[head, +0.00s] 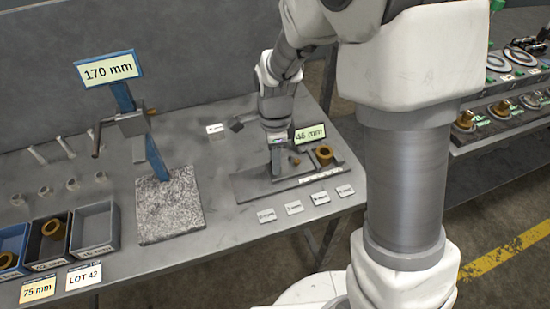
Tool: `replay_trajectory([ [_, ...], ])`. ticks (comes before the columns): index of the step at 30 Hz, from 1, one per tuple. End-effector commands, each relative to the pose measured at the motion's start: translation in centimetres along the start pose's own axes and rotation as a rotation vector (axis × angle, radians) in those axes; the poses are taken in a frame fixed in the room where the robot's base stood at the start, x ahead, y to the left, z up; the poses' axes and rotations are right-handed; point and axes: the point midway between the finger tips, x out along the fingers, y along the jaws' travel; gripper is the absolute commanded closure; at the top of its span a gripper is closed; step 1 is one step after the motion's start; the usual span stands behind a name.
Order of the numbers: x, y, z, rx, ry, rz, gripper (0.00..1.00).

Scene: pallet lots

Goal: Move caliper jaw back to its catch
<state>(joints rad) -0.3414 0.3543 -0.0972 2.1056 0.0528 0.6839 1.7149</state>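A bench caliper with a dark flat base (240,186) stands on the right of the bench. A display sign reading 46 mm (309,133) stands over its right part. A bronze ring (324,154) sits at its right end. My gripper (276,150) points down over the middle of this base, left of the ring. The caliper jaw is not clearly distinguishable; small dark parts around my fingertips may belong to it. The catch cannot be made out. Whether my fingers are open or shut on something is too small to tell.
A gauge with a blue post and a 170 mm sign (108,70) stands on a speckled block (169,208) to the left. Trays, one grey (95,229), line the left front, two holding rings. Several small labels (293,207) lie before the caliper. A second bench (500,120) stands right.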

Motion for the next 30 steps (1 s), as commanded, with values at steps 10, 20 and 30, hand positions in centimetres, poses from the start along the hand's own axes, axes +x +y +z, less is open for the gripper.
replay_trajectory([
  [10, -0.03, -0.02, 0.00, 0.000, 0.000, -0.001, 1.00],
  [20, -0.04, -0.03, 0.00, 0.000, 0.000, -0.001, 1.00],
  [30, -0.05, -0.04, 0.00, 0.000, 0.000, -0.001, 1.00],
])
